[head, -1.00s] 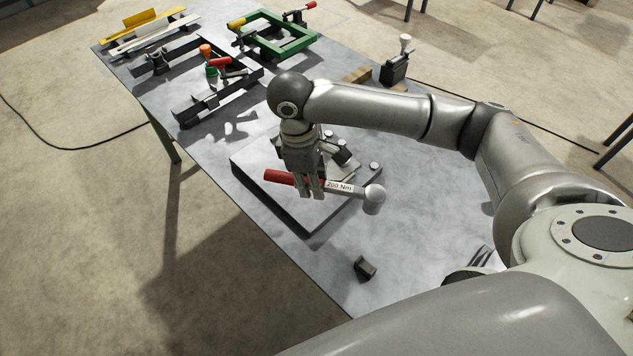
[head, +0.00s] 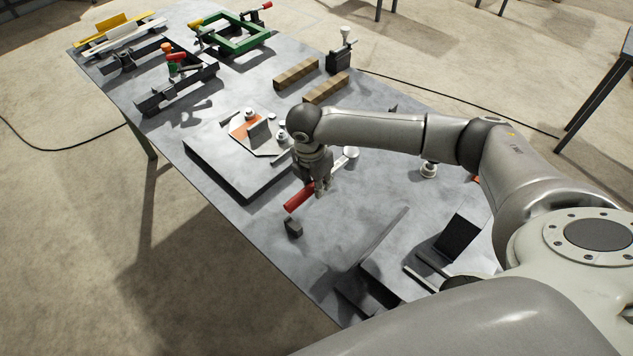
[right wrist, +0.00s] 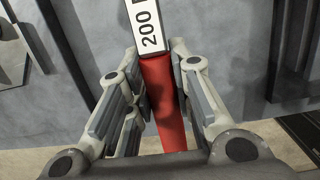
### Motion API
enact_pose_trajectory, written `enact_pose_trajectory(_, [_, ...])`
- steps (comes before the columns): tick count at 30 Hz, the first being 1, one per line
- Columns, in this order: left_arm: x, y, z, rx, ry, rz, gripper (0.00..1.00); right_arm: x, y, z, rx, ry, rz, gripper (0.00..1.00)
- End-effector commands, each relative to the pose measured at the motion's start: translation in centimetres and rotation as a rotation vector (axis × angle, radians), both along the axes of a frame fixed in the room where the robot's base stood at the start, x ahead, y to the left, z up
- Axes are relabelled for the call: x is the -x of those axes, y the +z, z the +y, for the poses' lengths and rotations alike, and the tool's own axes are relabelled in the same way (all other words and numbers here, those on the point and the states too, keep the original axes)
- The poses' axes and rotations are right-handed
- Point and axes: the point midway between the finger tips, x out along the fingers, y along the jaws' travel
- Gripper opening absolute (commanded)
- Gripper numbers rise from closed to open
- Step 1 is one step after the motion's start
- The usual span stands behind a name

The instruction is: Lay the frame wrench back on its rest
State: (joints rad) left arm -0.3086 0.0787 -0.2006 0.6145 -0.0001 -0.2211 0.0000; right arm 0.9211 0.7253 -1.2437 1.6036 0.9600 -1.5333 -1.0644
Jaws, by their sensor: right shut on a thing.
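The frame wrench has a red handle (head: 299,197) and a pale round head (head: 352,153). My right gripper (head: 322,190) is shut on it and holds it above the table, the handle end toward the front left and the head toward the back right. In the right wrist view the red handle (right wrist: 166,105) runs between the fingers, below a white label (right wrist: 148,25) reading "200". A small dark block (head: 293,229), perhaps part of the rest, stands on the table just below the handle end. My left gripper is not in view.
A grey plate (head: 235,180) carrying an orange-marked fixture lies left of the gripper. A dark upright panel (head: 458,238) and low dark parts stand at the front right. Wooden blocks (head: 297,73) and a green frame (head: 236,40) are farther back. Table space around the small block is clear.

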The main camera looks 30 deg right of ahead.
Motion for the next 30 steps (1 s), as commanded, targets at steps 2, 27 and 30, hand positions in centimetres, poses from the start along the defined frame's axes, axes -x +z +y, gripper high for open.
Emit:
enact_pose_trajectory(2, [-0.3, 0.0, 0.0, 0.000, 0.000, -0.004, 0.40, -0.1, 0.1, 0.0, 0.000, 0.009, -0.003, 0.00])
enact_pose_trajectory(27, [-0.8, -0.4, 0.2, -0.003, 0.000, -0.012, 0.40, -0.1, -2.8, 0.1, 0.000, 0.008, -0.002, 0.00])
enact_pose_trajectory(30, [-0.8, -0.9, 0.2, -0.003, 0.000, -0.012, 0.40, -0.1, -4.0, 0.0, 0.003, 0.007, -0.002, 0.00])
